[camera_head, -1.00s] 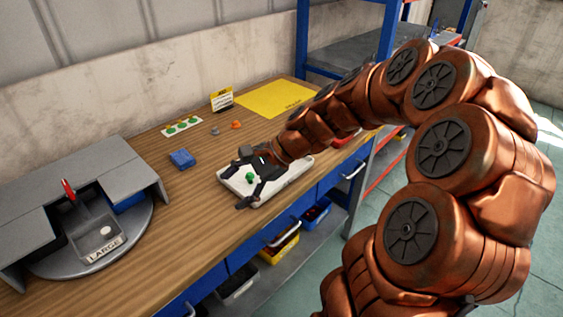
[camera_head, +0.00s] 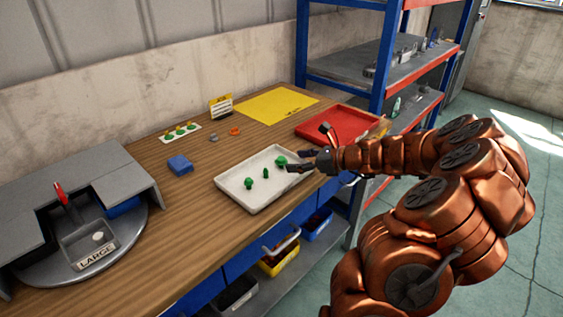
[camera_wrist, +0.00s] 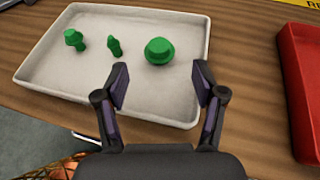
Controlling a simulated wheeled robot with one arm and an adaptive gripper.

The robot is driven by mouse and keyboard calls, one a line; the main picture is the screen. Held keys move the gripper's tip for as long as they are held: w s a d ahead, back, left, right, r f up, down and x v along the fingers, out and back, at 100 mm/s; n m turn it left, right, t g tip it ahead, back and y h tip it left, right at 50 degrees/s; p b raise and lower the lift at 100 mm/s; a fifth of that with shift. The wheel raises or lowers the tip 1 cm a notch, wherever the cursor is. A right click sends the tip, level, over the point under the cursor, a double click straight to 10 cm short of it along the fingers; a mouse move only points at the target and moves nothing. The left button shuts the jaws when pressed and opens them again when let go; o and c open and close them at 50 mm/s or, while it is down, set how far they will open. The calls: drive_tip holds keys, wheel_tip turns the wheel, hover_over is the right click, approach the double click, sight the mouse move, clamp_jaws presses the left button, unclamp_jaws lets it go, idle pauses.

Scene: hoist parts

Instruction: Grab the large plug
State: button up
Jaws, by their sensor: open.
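Several green plugs would be too many to say; three green plugs lie in a white tray (camera_head: 229,192). The largest plug (camera_wrist: 158,51) has a wide round brim and is the rightmost of them in the wrist view; it also shows in the head view (camera_head: 281,161). A slim plug (camera_wrist: 115,47) and a mid-sized plug (camera_wrist: 74,39) lie to its left. My gripper (camera_wrist: 160,86) is open and empty. Its fingertips are just short of the large plug in the wrist view, one to each side of it. In the head view my gripper (camera_head: 297,161) is at the tray's right end.
A red tray (camera_head: 338,124) lies to the right of the white tray, and a yellow mat (camera_head: 276,103) lies behind. A grey stand labelled LARGE (camera_head: 97,257) is at the left. A blue block (camera_head: 180,165) lies between. A blue-framed shelf (camera_head: 387,60) stands at the back right.

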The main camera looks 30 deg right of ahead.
sight(285, 161)
drive_tip(key=shift+x, duration=2.5)
drive_tip(key=c, duration=0.9)
drive_tip(key=shift+r, duration=1.9)
drive_tip(key=s+a, duration=0.2)
drive_tip(key=s, duration=0.2)
drive_tip(key=s+a+b, duration=0.1)
drive_tip(key=s+a, duration=0.2)
drive_tip(key=s, duration=0.1)
drive_tip(key=s+a+r, duration=0.1)
drive_tip(key=s+a, duration=0.1)
drive_tip(key=s, duration=0.1)
drive_tip(key=shift+s+a+b, duration=0.25)
drive_tip(key=shift+s+b, duration=0.1)
drive_tip(key=shift+s, duration=0.05)
drive_tip(key=shift+s+a+r, duration=0.1)
drive_tip(key=shift+s+a, duration=0.55)
drive_tip(key=shift+s, duration=0.2)
